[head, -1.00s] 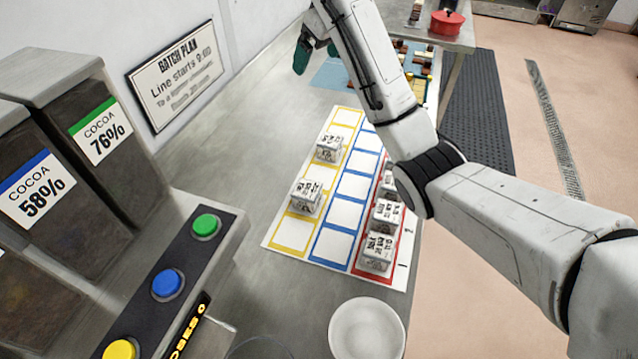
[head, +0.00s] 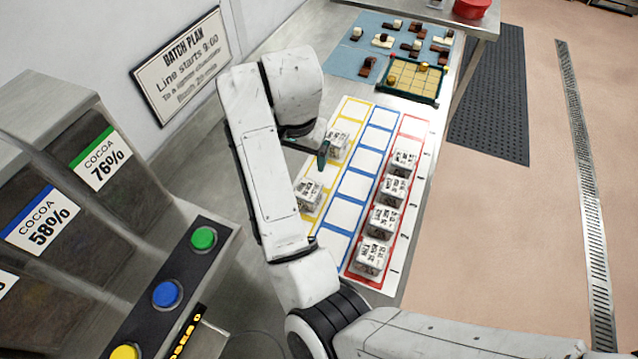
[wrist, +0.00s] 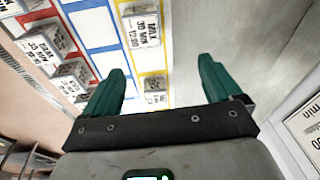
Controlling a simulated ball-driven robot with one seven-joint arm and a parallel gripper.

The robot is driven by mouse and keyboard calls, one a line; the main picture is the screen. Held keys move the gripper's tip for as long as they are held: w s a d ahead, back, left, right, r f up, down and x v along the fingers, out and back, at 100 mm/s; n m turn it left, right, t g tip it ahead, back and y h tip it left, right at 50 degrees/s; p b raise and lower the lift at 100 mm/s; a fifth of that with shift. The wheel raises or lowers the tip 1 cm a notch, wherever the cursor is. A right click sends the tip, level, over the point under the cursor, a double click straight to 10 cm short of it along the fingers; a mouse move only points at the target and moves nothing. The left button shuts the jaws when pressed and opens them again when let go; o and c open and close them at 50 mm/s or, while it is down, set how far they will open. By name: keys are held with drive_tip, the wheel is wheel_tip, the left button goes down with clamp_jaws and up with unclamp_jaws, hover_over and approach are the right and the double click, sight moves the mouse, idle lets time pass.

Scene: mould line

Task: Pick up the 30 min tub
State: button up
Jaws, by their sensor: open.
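White tubs with black print stand on a card of yellow, blue and red columns. The yellow column holds a far tub (head: 336,146) and a nearer tub (head: 308,195). The red column holds several, the nearest being this tub (head: 371,257). I cannot read which one says 30 min. My gripper (wrist: 162,88), with green fingers, is open and empty. In the head view a green finger (head: 323,154) shows beside the far yellow-column tub. In the wrist view one small tub (wrist: 154,97) shows between the fingers, and a larger tub (wrist: 141,25) lies beyond.
The card (head: 413,215) lies on a steel bench. The blue column is empty. A blue mat (head: 350,62) with small pieces and a gridded board (head: 412,82) are behind. Cocoa bins (head: 100,160) and coloured buttons (head: 204,238) stand left. A wall sign (head: 178,70) hangs behind.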

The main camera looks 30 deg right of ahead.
sight(307, 190)
drive_tip(key=s+f, duration=0.1)
drive_tip(key=s+f+m, duration=0.1)
drive_tip(key=shift+s+f+g+h, duration=0.2)
drive_tip(key=shift+s+g+h, duration=0.1)
drive_tip(key=shift+s+g, duration=0.1)
drive_tip(key=f, duration=0.1)
drive_tip(key=f+b, duration=0.1)
drive_tip(key=f, duration=0.2)
drive_tip(key=shift+w+d+f+b, duration=0.2)
drive_tip(key=shift+d+f+b, duration=0.1)
drive_tip(key=shift+b, duration=0.1)
drive_tip(key=f+b, duration=0.2)
drive_tip(key=w+f+b, duration=0.1)
drive_tip(key=f+b, duration=0.2)
drive_tip(key=shift+d+f+b, duration=0.1)
drive_tip(key=shift+f+b, duration=0.2)
drive_tip(key=shift+b, duration=0.05)
drive_tip(key=shift+r, duration=0.1)
drive_tip(key=shift+c, duration=0.3)
drive_tip(key=c, duration=1.1)
